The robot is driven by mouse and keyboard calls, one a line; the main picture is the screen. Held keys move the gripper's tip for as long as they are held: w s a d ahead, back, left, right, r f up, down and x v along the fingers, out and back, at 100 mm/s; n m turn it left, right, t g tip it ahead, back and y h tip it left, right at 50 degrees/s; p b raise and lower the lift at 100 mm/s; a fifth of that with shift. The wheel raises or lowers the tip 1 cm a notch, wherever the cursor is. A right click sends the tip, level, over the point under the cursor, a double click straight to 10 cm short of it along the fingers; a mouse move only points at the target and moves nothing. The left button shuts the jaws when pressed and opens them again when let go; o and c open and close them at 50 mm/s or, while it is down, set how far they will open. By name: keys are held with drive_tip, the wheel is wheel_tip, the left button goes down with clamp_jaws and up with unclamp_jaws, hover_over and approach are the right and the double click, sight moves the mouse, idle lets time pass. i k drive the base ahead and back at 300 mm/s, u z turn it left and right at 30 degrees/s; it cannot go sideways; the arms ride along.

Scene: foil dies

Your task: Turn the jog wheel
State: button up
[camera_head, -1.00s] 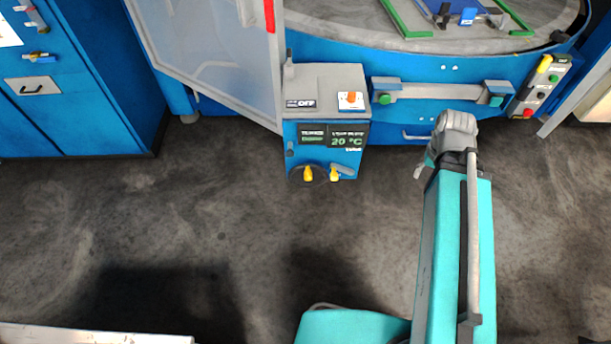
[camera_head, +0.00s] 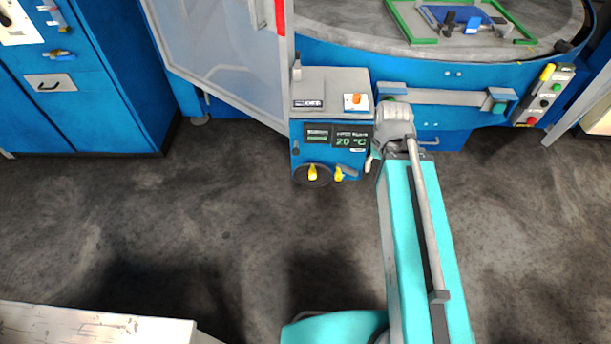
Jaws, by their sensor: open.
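A dark round wheel (camera_head: 322,181) with a yellow grip (camera_head: 313,172) is low on the front of the blue control box; it looks like the jog wheel. A second, smaller yellow knob (camera_head: 339,174) sits just right of it, beside a grey lever. My teal arm reaches up from the bottom, and its grey wrist is just right of the box. Only a small pale part of my gripper (camera_head: 372,163) shows at the wrist's left side, near the box's right edge. It is open and apart from the wheel. Its fingers are mostly hidden.
The control box has a display (camera_head: 352,138) reading 20 °C and an orange button (camera_head: 356,98) on top. A round blue machine (camera_head: 460,70) stands behind, with a button panel (camera_head: 545,95) at right. A translucent door (camera_head: 215,50) stands left of the box. The floor in front is clear.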

sight(311, 174)
drive_tip(key=u, duration=0.1)
drive_tip(key=k, duration=1.5)
drive_tip(key=z, duration=0.55)
drive_tip(key=i, duration=1)
drive_tip(key=u, duration=0.05)
